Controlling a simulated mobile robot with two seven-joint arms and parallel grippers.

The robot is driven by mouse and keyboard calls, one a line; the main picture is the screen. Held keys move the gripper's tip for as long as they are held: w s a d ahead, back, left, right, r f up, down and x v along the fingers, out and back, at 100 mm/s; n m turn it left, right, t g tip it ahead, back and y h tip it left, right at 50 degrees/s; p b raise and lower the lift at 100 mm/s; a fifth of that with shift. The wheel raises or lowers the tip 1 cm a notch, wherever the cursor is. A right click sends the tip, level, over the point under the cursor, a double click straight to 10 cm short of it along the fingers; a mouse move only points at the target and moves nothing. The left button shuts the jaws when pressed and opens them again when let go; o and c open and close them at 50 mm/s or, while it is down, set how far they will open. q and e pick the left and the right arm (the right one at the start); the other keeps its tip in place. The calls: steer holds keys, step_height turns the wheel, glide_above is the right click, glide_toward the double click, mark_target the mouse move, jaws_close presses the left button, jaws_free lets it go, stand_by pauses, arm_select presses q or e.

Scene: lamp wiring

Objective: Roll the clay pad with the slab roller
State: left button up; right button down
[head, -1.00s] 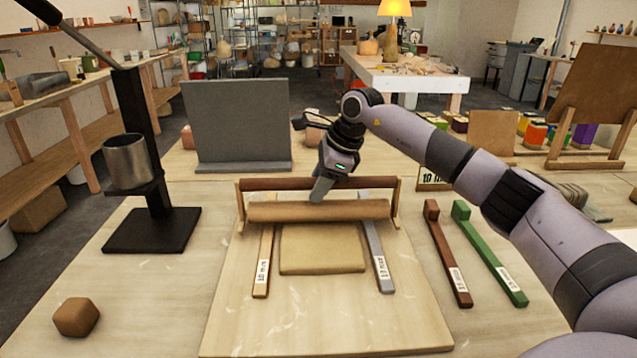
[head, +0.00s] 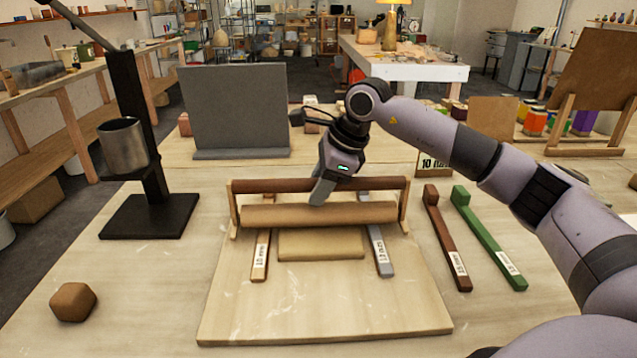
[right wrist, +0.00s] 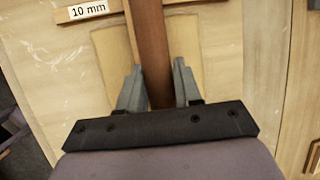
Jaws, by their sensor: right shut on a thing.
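The tan clay pad (head: 320,245) lies flat on the pale wooden board (head: 325,310). The slab roller (head: 318,214) is a brown cylinder with a handle bar above it between two end brackets. It stands across the pad's far part and hides it. A pale strip (head: 261,256) and a grey strip (head: 379,252) lie left and right of the pad, running under the roller. My right gripper (head: 322,190) comes from above and is shut on the handle bar, near its middle. In the right wrist view, the bar (right wrist: 152,50) runs between its fingers (right wrist: 157,92).
A red-brown strip (head: 448,240) and a green strip (head: 490,240) lie right of the board. A clay lump (head: 73,302) sits front left, a black stand with a metal cup (head: 123,147) behind it. A grey panel (head: 235,110) stands at the back. The board's front is clear.

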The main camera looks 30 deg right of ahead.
steer(key=shift+s+a+f+b, duration=0.1)
steer(key=shift+s+a+b, duration=0.15)
steer(key=shift+s+a, duration=0.4)
steer(key=shift+s+a+f+b, duration=0.1)
steer(key=shift+s+a+b, duration=0.2)
steer(key=shift+s, duration=0.6)
steer(key=shift+s+a+f+b, duration=0.1)
steer(key=shift+s+a+b, duration=0.15)
steer(key=shift+s+a, duration=0.4)
steer(key=shift+s+a+r, duration=0.1)
steer(key=shift+s+a, duration=0.1)
steer(key=shift+s, duration=0.55)
steer(key=shift+w, duration=0.1)
